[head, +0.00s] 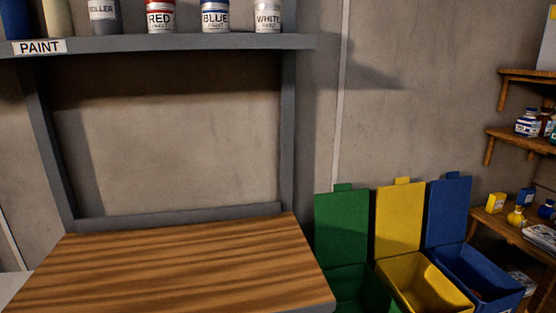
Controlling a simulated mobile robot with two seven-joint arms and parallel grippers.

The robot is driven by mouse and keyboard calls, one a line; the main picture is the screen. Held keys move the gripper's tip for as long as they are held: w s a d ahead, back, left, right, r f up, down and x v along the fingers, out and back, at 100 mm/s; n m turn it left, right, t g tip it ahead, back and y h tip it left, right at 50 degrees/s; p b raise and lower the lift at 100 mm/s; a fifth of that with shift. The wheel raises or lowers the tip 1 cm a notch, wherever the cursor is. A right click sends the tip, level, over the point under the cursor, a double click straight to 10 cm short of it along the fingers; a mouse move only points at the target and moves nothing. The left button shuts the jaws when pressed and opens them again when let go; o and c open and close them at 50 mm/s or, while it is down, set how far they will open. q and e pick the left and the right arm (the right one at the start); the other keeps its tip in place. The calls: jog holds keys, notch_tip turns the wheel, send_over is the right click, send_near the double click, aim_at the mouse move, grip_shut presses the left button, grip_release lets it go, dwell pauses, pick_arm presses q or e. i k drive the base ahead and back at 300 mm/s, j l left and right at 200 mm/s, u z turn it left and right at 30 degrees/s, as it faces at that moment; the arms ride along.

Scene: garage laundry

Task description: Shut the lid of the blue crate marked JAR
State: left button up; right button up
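The blue crate (499,302) stands at the lower right of the head view, the rightmost of three crates in a row. Its lid (449,209) is open and stands upright at the back, with a small tab on its top edge. Something reddish shows inside, too small and dark to name. No JAR marking can be read on the crate in this view. Neither of my grippers is in view.
A yellow crate (428,298) and a green crate (345,302) stand left of it, lids open. A bare wooden worktop (175,268) fills the lower left. Wooden shelves (512,235) with bottles stand close on the right. A paint shelf (180,42) hangs above the worktop.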

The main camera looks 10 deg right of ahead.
aim_at(449, 197)
jog(key=z, duration=1.3)
jog(key=i+l, duration=0.2)
jog(key=l, duration=0.15)
jog(key=i+l+u, duration=0.1)
jog(key=i+l, duration=0.35)
jog(key=l, duration=0.2)
jog(key=i+l, duration=0.2)
jog(key=l, duration=0.15)
jog(key=i+l+u, duration=0.1)
jog(key=i+l, duration=0.25)
jog(key=l, duration=0.35)
jog(key=i+l+u, duration=0.1)
jog(key=l, duration=0.25)
jog(key=i, duration=0.1)
